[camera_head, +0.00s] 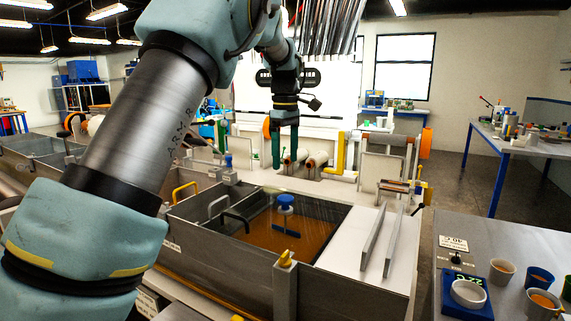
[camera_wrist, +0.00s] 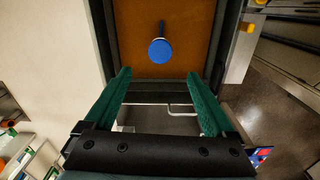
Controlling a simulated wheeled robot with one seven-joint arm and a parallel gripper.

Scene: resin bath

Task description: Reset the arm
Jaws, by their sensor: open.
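My gripper (camera_head: 285,148) hangs from my arm above the far edge of the resin bath (camera_head: 222,202), with its two green fingers pointing down. In the wrist view my gripper (camera_wrist: 161,95) has its fingers wide apart with nothing between them. The bath holds orange-brown resin. A blue-topped tool (camera_head: 286,204) stands in the resin, below and apart from my gripper. The blue round top (camera_wrist: 160,51) also shows beyond the fingertips in the wrist view.
A digital scale (camera_head: 466,294) with a white dish and several cups (camera_head: 502,271) stand on the metal bench at the right front. Two metal bars (camera_head: 374,238) lie on the white panel beside the bath. Rollers (camera_head: 317,160) stand behind the bath. Metal strips (camera_head: 325,28) hang overhead near my arm.

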